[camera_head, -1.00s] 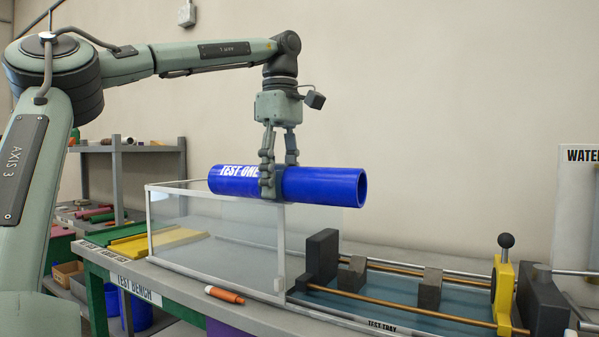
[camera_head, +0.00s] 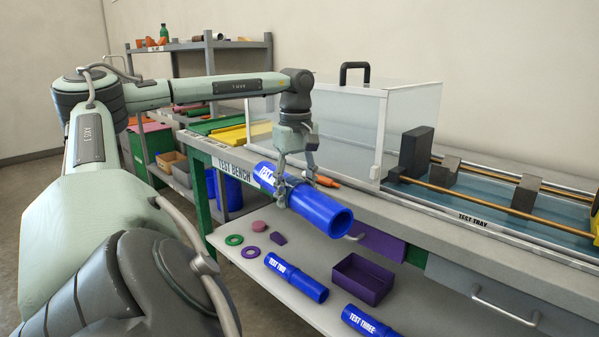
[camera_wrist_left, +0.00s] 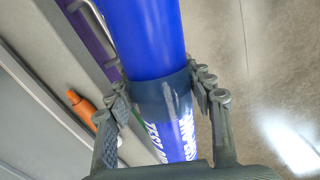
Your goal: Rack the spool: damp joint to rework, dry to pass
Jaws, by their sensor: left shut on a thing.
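My left gripper (camera_head: 284,192) is shut around the blue spool marked TEST ONE (camera_head: 322,213). It holds the spool tilted in the picture, in front of the bench edge and above the lower shelf. In the left wrist view the fingers (camera_wrist_left: 163,88) sit on both sides of a dark band, the joint (camera_wrist_left: 160,106), around the blue pipe (camera_wrist_left: 143,35). I cannot tell whether the joint is damp or dry. A green tray (camera_head: 215,126) and a yellow tray (camera_head: 232,137) lie at the bench's left end; their small labels are unreadable. My right gripper is out of view.
A clear box with a black handle (camera_head: 354,68) stands beside the water-filled test tray (camera_head: 477,219). An orange marker (camera_head: 327,181) lies on the bench. The lower shelf (camera_head: 300,325) holds spools TEST TWO (camera_head: 297,277) and TEST THREE (camera_head: 366,321) and a purple bin (camera_head: 362,280).

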